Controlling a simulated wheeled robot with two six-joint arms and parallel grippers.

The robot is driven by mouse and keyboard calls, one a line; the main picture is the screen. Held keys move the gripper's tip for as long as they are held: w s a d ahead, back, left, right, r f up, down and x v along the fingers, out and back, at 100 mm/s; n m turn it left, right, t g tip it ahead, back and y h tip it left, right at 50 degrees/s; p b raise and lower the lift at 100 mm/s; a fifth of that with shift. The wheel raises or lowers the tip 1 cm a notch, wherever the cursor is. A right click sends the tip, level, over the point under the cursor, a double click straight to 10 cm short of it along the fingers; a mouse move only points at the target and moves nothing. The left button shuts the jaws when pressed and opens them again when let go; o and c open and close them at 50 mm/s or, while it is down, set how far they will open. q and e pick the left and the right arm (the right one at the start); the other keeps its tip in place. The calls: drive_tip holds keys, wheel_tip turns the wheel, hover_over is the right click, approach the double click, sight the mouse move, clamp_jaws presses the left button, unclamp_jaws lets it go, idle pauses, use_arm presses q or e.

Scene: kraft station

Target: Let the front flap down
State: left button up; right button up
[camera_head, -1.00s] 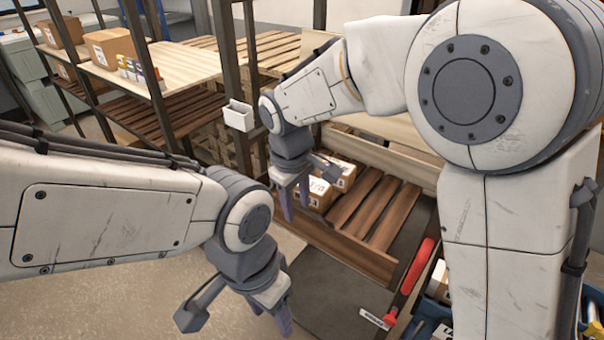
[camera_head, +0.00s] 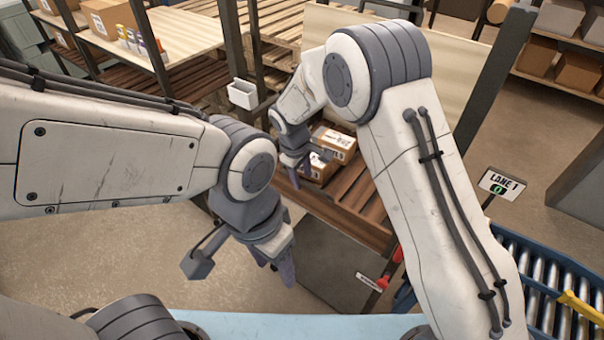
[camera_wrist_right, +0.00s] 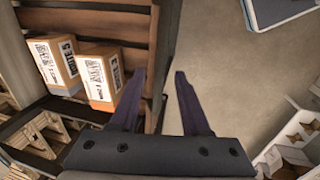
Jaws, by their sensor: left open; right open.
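The brown wooden board (camera_head: 345,222) along the near side of the slatted crate looks like the front flap. It stands raised as far as I can tell, and my right arm hides part of the crate. My right gripper (camera_head: 297,181) is open at its left part. In the right wrist view, the open fingers (camera_wrist_right: 159,80) lie either side of the board's edge (camera_wrist_right: 156,45), one toward the boxes and one over the floor; contact cannot be told. My left gripper (camera_head: 279,262) is open and empty, lower and nearer, outside the crate.
Cartons (camera_head: 333,142) sit in the crate, close to my right gripper. A dark panel (camera_head: 335,265) lies before it, with a red handle (camera_head: 397,255) at right. A white bin (camera_head: 242,94) hangs on a rack post. A roller conveyor (camera_head: 555,290) is at right.

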drive_tip(key=shift+f, duration=0.25)
clamp_jaws()
idle(1.4)
